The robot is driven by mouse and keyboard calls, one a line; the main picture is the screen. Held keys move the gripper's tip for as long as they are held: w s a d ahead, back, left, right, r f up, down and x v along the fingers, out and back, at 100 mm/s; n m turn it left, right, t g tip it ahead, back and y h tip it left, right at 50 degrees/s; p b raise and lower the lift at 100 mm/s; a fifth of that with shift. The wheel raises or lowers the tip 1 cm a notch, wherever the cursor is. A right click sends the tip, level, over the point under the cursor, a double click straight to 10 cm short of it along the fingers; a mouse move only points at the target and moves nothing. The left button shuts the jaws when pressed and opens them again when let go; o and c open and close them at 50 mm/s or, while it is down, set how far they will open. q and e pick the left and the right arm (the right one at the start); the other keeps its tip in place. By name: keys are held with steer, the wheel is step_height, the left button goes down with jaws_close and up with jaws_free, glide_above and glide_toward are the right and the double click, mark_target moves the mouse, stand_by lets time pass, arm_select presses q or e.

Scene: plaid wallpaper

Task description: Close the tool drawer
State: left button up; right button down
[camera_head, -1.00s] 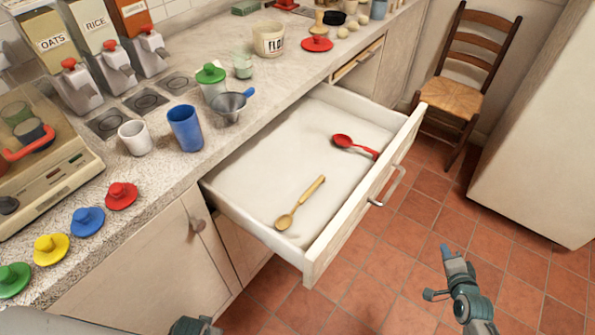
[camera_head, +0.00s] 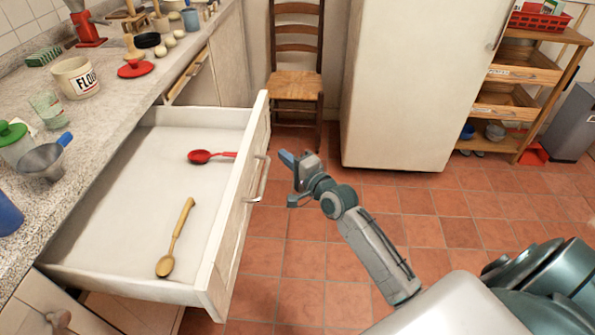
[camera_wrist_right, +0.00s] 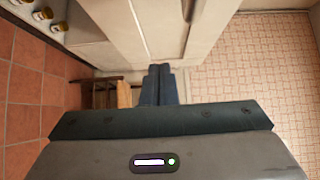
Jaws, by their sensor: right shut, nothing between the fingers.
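The tool drawer (camera_head: 112,283) is pulled far out of the counter in the head view. A wooden spoon (camera_head: 176,238) and a red spoon (camera_head: 205,156) lie apart on its white bottom. Its bar handle (camera_head: 259,178) is on the front panel, which faces right. My right gripper (camera_head: 287,158) is just right of the front panel, near the far end of the handle. Its blue fingers are shut and empty; they also show in the right wrist view (camera_wrist_right: 158,84). Whether they touch the handle I cannot tell. My left gripper is out of view.
The counter (camera_head: 95,115) holds a flour pot (camera_head: 76,78), a metal funnel (camera_head: 40,160) and other kitchenware. A wooden chair (camera_head: 296,84) stands behind the drawer, left of a tall cream cabinet (camera_head: 410,80). The tiled floor (camera_head: 300,255) right of the drawer is clear.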

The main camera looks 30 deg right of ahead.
mark_target(259, 147)
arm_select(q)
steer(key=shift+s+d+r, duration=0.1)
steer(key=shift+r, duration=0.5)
arm_select(e)
steer(key=shift+w+a, duration=1.8)
steer(key=shift+w, duration=0.1)
